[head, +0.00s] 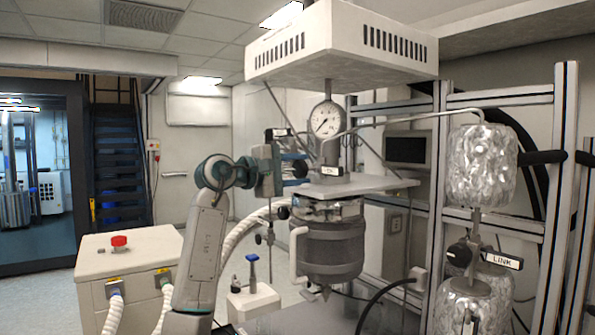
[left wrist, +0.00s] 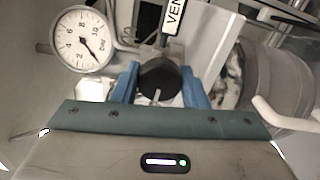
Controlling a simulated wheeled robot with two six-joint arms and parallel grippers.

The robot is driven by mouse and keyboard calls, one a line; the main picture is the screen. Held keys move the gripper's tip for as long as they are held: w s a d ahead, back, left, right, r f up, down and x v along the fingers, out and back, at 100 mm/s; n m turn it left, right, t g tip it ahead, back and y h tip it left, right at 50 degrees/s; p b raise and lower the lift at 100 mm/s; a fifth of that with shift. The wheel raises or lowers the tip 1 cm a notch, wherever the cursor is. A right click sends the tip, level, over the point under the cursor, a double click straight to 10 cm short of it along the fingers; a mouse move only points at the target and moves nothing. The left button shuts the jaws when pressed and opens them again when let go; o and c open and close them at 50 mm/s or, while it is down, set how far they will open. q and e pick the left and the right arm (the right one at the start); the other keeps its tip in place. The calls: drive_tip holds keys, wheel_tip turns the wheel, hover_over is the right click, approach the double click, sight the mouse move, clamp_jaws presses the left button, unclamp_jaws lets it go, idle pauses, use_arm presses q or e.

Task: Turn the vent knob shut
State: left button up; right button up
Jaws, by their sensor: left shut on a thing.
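In the left wrist view the vent knob (left wrist: 158,79) is a round black knob with a pale pointer line on its face. A white label (left wrist: 174,16) reading "VEN", its end cut off, stands just behind it. The blue fingers of my left gripper (left wrist: 160,88) lie on either side of the knob and are shut on it. In the head view my left gripper (head: 294,168) reaches in from the left, by the plate above the reactor vessel (head: 328,245). My right gripper is not in view.
A pressure gauge (head: 325,119) rises close above the plate and shows in the left wrist view (left wrist: 82,39). A metal frame (head: 437,180) and foil-wrapped vessels (head: 481,165) with a knob labelled "LINK" (head: 502,259) stand right. A cabinet with a red button (head: 119,241) stands left.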

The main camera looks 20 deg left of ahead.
use_arm(q)
drive_tip(key=o, duration=1)
drive_tip(key=shift+c, duration=0.2)
drive_tip(key=shift+s+a+f+b, duration=0.15)
drive_tip(key=shift+s+a+b, duration=0.15)
drive_tip(key=shift+s+a, duration=0.1)
drive_tip(key=b+v, duration=0.3)
drive_tip(key=v, duration=0.6)
drive_tip(key=shift+s, duration=0.35)
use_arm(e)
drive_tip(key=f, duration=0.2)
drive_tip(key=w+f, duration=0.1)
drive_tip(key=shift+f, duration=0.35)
use_arm(q)
drive_tip(key=shift+a, duration=0.15)
